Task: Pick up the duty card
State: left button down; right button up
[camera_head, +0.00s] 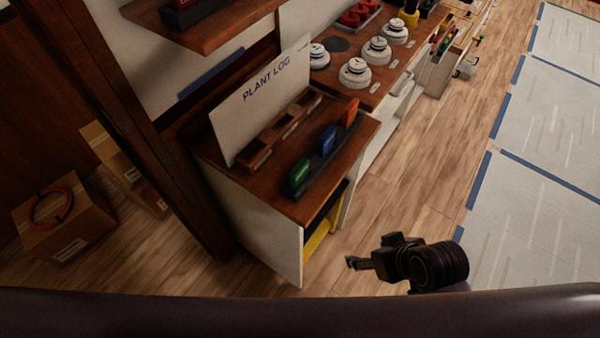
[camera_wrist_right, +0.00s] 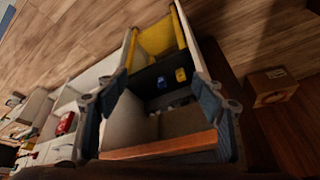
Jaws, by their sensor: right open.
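Three coloured upright pieces, green (camera_head: 299,174), blue (camera_head: 327,139) and orange (camera_head: 351,112), stand in a black rack (camera_head: 314,165) on the wooden cabinet top. I cannot tell whether one of them is the duty card; no label is readable. My right gripper (camera_head: 353,262) is in front of and below the cabinet top, apart from the rack. In the right wrist view, its two grey-blue fingers (camera_wrist_right: 160,93) are spread wide with nothing held between them. Beyond them is the cabinet's open front. My left gripper is not in view.
A white PLANT LOG board (camera_head: 262,95) leans behind a wooden holder on the cabinet (camera_head: 345,160). Yellow and black parts (camera_head: 325,228) show inside its open side. A counter with white round devices (camera_head: 355,72) continues beyond. Cardboard boxes (camera_head: 68,228) stand left.

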jog(key=w+a+r+n+t+y, duration=0.2)
jog(key=w+a+r+n+y, duration=0.3)
jog(key=w+a+r, duration=0.35)
jog(key=n+t+y, duration=0.2)
jog(key=y, duration=0.2)
send_near(300, 166)
jog(key=w+a, duration=0.2)
jog(key=x, duration=0.1)
jog(key=p+x, duration=0.1)
jog(key=x, duration=0.1)
jog(key=shift+s+d+f, duration=0.1)
jog(key=shift+f, duration=0.2)
jog(key=p+x, duration=0.2)
jog(key=x, duration=0.1)
jog(key=shift+a+f, duration=0.2)
jog(key=shift+a, duration=0.15)
jog(key=shift+w+a+f, duration=0.3)
jog(key=shift+a+f, duration=0.05)
jog(key=shift+a, duration=0.05)
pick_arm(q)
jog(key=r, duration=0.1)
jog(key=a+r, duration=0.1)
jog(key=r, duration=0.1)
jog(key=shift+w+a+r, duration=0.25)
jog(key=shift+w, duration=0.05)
pick_arm(e)
jog(key=c, duration=1.3)
jog(key=shift+r, duration=0.1)
